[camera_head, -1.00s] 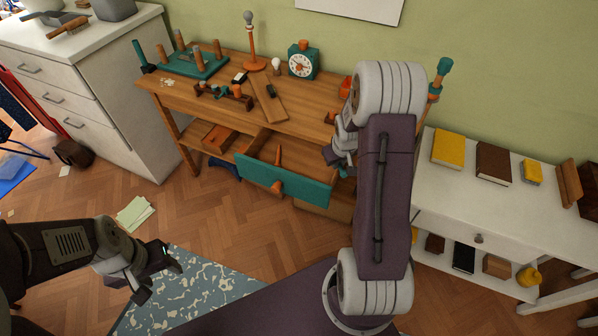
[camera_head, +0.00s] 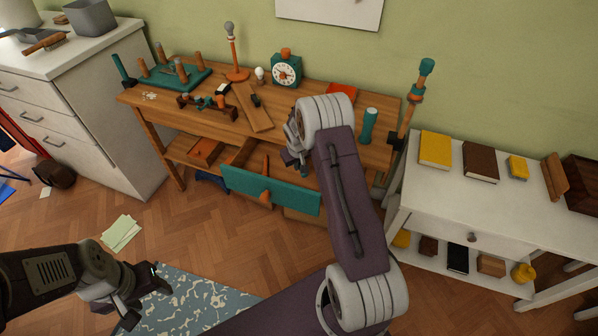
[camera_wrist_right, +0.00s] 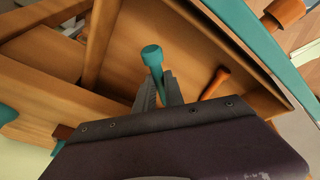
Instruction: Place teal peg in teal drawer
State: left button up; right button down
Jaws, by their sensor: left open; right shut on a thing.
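The teal peg (camera_wrist_right: 152,58) shows in the right wrist view, its rounded head sticking up from between the fingers of my right gripper (camera_wrist_right: 158,92). That gripper is shut on it, above the inside of the open drawer. In the head view my right gripper (camera_head: 297,158) is over the drawer's right part, and the peg is hard to make out there. The teal drawer (camera_head: 285,195) is pulled out below the workbench; its teal front also shows in the right wrist view (camera_wrist_right: 256,35). My left gripper (camera_head: 147,298) is open and empty, low at the left.
An orange peg (camera_wrist_right: 215,82) lies inside the drawer. The workbench (camera_head: 205,128) carries a teal peg board (camera_head: 175,78), a clock (camera_head: 286,70) and a teal cylinder (camera_head: 369,126). A white shelf unit (camera_head: 430,195) stands at the right.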

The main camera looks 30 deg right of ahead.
notch_tip(320, 180, down, 4)
jog(key=shift+s+r+b, duration=0.1)
jog(key=shift+b, duration=0.35)
jog(key=shift+f+b, duration=0.5)
jog(key=shift+f, duration=0.2)
jog(key=c, duration=1.4)
grip_release()
jog(key=shift+c, duration=0.2)
jog(key=shift+r, duration=0.1)
